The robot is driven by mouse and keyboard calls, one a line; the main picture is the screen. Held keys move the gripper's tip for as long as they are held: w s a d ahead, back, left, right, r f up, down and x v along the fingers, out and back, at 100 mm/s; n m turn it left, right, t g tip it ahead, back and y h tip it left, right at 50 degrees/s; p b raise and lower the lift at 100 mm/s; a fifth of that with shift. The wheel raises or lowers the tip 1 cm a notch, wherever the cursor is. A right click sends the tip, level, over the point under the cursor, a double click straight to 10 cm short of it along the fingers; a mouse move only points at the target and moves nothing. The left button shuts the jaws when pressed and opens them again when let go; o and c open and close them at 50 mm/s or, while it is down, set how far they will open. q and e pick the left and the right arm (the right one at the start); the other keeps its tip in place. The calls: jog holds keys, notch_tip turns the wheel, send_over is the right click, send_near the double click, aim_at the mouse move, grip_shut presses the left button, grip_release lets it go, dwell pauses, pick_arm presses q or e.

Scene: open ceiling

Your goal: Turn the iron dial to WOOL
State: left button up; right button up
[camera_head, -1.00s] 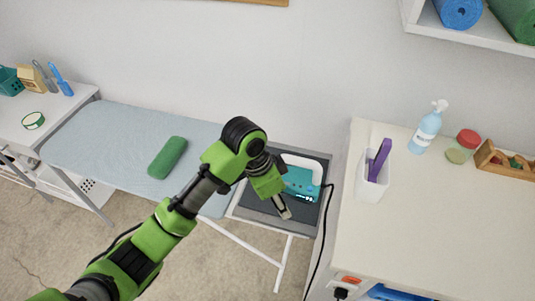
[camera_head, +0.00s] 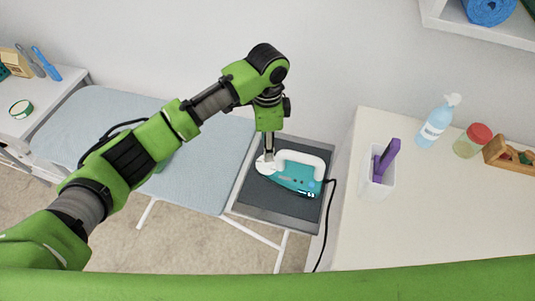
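The teal iron (camera_head: 297,180) with a white handle lies on the grey rest (camera_head: 262,203) at the right end of the ironing board. A small lit readout shows on its side, too small to read. My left gripper (camera_head: 267,158) points down at the iron's left end, where a white rounded part (camera_head: 264,168) shows under its tip. I cannot tell whether this part is the dial, whether the gripper touches it, or whether the fingers are open or shut. No WOOL marking is readable. My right gripper is out of view.
The ironing board (camera_head: 215,150) extends left under my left arm. A black cord (camera_head: 324,230) runs from the iron down beside the white counter (camera_head: 440,215). On the counter stand a white holder (camera_head: 377,184) with a purple item, a spray bottle (camera_head: 435,123) and a red-lidded jar (camera_head: 472,141).

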pick_arm(q)
notch_tip(320, 180, down, 6)
jog(key=shift+w+p, duration=0.1)
jog(key=shift+p, duration=0.4)
jog(key=shift+f, duration=0.65)
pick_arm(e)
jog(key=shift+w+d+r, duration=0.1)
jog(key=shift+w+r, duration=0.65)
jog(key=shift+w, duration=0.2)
pick_arm(q)
jog(key=c, duration=1.1)
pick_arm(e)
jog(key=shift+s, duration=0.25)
